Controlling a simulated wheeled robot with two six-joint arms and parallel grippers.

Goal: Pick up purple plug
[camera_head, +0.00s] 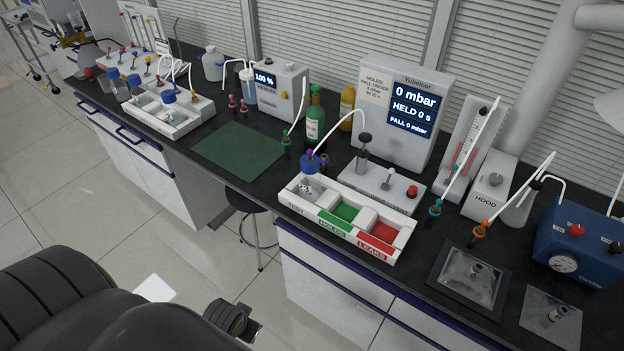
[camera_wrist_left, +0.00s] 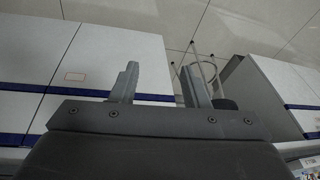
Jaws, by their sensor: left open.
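My left arm is low at the bottom left of the head view, in front of the bench and well away from the plug. The plug is not visible in the left wrist view. My right gripper is in neither view.
A green bottle (camera_head: 315,118) and a grey display unit (camera_head: 405,112) stand behind the tray. Two pink plugs (camera_head: 238,104) stand behind the green mat (camera_head: 238,150), which is bare. A stool (camera_head: 246,197) is under the bench gap.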

